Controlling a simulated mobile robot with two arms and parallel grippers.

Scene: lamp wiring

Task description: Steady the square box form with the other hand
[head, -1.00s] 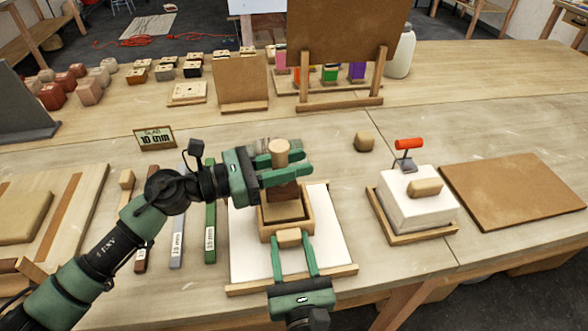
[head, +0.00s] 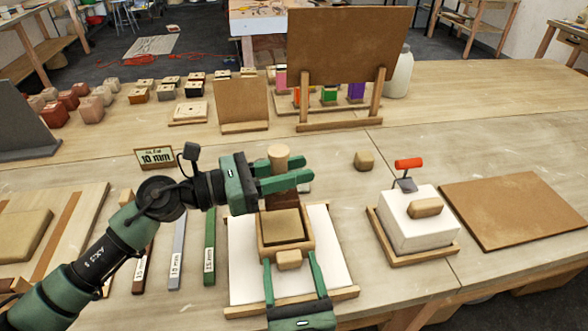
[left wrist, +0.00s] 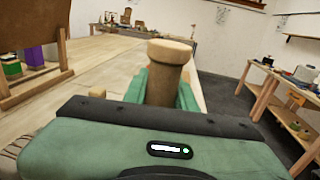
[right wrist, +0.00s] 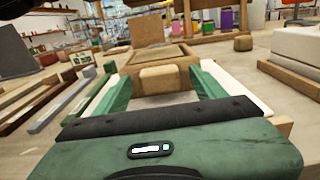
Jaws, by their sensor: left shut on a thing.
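The square box form (head: 310,241) is a light wooden frame on a white board (head: 337,262), with a tan fill inside and a small wooden block on its front side. My right gripper (head: 289,268) is open, with one finger on each side of that front block and gaps between. The block also shows between the fingers in the right wrist view (right wrist: 165,80). My left gripper (head: 289,176) is shut on a wooden tool (head: 279,157) with a round handle and dark lower part, held upright over the box form's back. Whether the tool touches the fill cannot be told.
Labelled strips (head: 210,225) lie to the left. A small wooden block (head: 364,161) sits behind. The table between is clear.

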